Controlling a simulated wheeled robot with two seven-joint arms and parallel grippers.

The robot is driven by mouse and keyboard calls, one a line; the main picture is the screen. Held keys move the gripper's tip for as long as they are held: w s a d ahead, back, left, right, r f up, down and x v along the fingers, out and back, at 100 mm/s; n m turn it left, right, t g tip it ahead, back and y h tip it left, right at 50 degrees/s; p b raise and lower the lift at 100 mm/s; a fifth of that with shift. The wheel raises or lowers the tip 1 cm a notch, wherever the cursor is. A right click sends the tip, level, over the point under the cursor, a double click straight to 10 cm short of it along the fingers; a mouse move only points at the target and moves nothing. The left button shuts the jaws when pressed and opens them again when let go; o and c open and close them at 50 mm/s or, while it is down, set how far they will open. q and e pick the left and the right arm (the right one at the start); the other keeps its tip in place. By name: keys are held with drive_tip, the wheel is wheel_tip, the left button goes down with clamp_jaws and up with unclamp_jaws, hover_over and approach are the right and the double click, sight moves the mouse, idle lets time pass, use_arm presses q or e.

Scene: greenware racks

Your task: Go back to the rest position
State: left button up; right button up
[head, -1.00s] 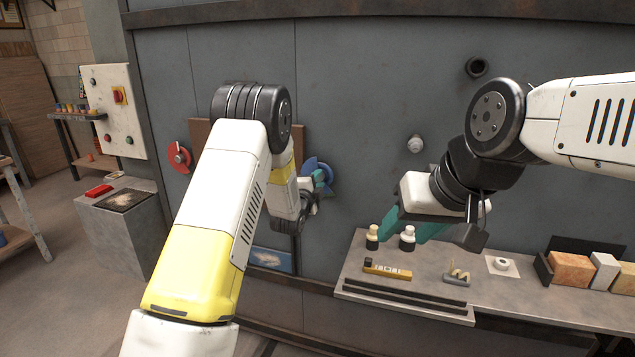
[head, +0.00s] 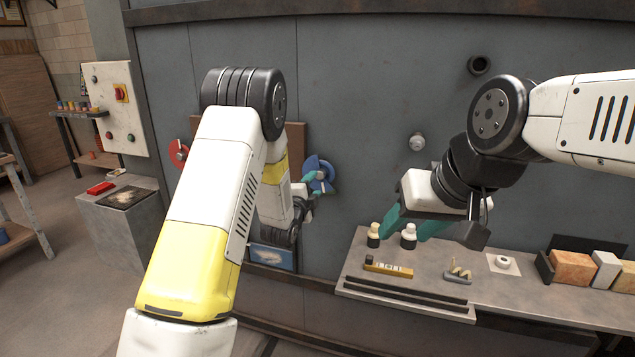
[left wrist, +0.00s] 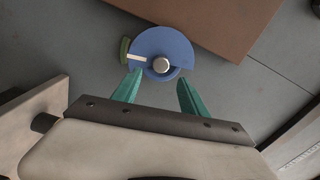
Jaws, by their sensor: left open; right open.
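My left gripper (head: 316,184) is in front of the grey wall, close to a blue round dial (head: 322,166), and partly hidden by its own wrist. In the left wrist view its teal fingers (left wrist: 158,92) are spread and empty. The blue dial (left wrist: 176,48) with a pale pointer mark and a silver hub lies just beyond the fingertips, not between them. My right gripper (head: 408,228) hangs over the back of the grey shelf with its teal fingers apart. Two small bottles (head: 374,236) (head: 409,237) stand behind or beside those fingers; I cannot tell whether they touch.
The shelf (head: 350,270) also bears a yellow-brown block (head: 388,269), a small grey holder (head: 458,273), a white ring piece (head: 503,262) and bricks (head: 573,267). A red dial (head: 178,154) is on the wall at left. A grey pedestal (head: 118,225) stands further left.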

use_arm(q)
drive_tip(key=shift+v, duration=1.05)
drive_tip(key=s+a+r+n+g+y, duration=0.3)
drive_tip(key=s+a+r+n+g, duration=0.2)
drive_tip(key=s+a+r+n, duration=0.55)
drive_tip(key=s+r+n+g, duration=0.1)
drive_tip(key=s+n+g, duration=0.2)
drive_tip(key=s, duration=1.1)
drive_tip(key=s+a+r+n+g, duration=0.1)
drive_tip(key=s+n+g, duration=0.2)
drive_tip(key=s, duration=1.2)
drive_tip(key=shift+s+a+r+n, duration=0.15)
drive_tip(key=shift+a+r+n, duration=0.2)
drive_tip(key=shift+n, duration=0.9)
